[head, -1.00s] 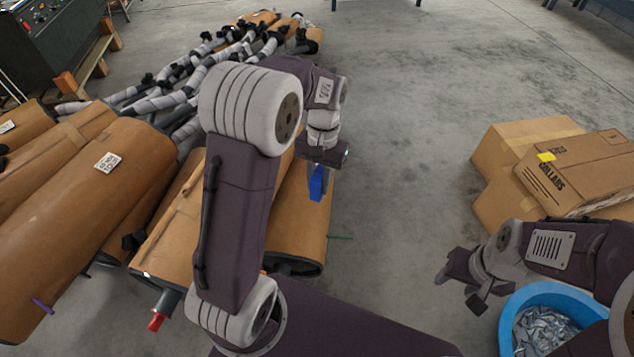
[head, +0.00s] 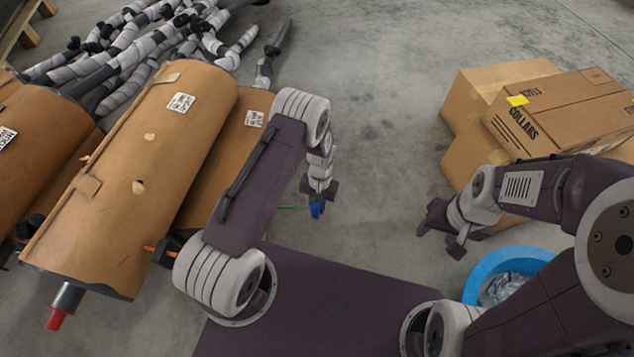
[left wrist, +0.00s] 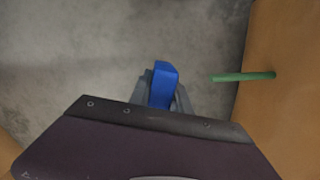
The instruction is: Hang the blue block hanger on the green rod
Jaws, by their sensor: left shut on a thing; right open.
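The blue block hanger (head: 316,210) is held at the tip of my left gripper (head: 318,200). In the left wrist view the blue block (left wrist: 163,85) sits between the fingers of my left gripper (left wrist: 162,98), which are shut on it. The green rod (left wrist: 243,77) sticks out sideways from a brown wrapped muffler, to the right of the block and apart from it. My right gripper (head: 440,230) is open and empty over the floor.
Brown wrapped mufflers (head: 140,170) lie at the left, with a red-tipped pipe end (head: 56,318) and an orange rod (head: 155,250). Wrapped pipes are heaped behind. Cardboard boxes (head: 560,115) and a blue tub (head: 505,262) stand at the right. The floor between is clear.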

